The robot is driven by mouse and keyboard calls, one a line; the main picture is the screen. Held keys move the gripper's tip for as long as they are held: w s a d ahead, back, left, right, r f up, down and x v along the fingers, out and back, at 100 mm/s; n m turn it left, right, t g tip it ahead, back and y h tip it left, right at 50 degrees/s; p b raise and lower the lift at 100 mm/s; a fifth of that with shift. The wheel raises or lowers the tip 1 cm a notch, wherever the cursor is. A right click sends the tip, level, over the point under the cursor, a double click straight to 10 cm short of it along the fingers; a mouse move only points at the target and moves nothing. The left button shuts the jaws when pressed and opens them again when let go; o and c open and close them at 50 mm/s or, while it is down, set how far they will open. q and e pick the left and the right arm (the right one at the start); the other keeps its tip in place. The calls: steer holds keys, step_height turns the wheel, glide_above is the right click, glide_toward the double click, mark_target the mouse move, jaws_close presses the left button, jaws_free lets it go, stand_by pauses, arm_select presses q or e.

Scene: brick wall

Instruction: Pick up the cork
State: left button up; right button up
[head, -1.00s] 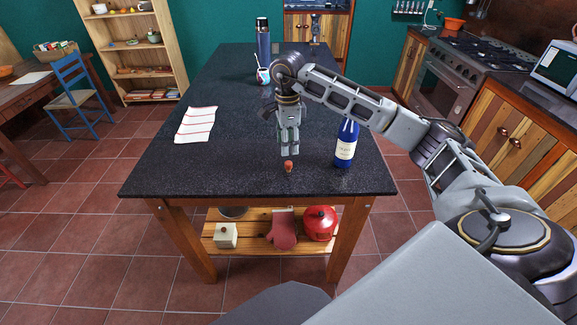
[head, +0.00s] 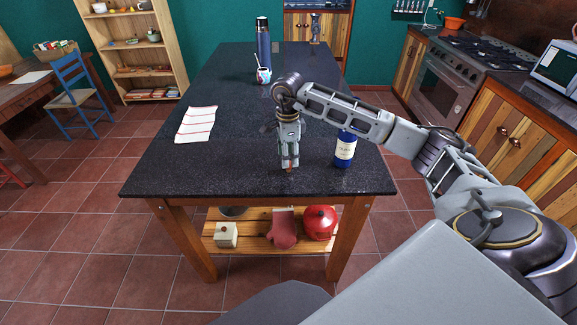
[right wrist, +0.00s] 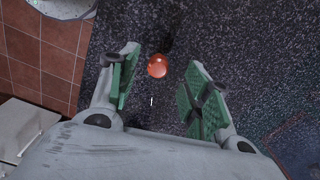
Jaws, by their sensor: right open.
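The cork is small and reddish. In the right wrist view the cork (right wrist: 157,66) shows as a round end between the two green-padded fingers, with a gap on each side. In the head view the cork (head: 290,170) stands near the front edge of the dark table, mostly hidden by my right gripper (head: 289,164). My right gripper is open and points down over the cork, its fingertips low near the table top; it also shows in the right wrist view (right wrist: 162,82). My left gripper is not in view.
A blue bottle (head: 345,149) with a pale label stands close to the right of my right gripper.

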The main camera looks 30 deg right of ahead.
steer(key=shift+s+f, duration=0.1)
steer(key=shift+f, duration=0.65)
steer(key=shift+f+p, duration=0.4)
steer(key=shift+f, duration=1.15)
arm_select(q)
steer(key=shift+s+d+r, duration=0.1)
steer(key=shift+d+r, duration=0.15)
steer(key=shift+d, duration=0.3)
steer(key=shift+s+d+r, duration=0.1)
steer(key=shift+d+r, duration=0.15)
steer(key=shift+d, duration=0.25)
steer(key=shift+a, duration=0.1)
arm_select(e)
steer(key=c, duration=0.5)
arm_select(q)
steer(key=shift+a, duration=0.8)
arm_select(e)
steer(key=c, duration=0.4)
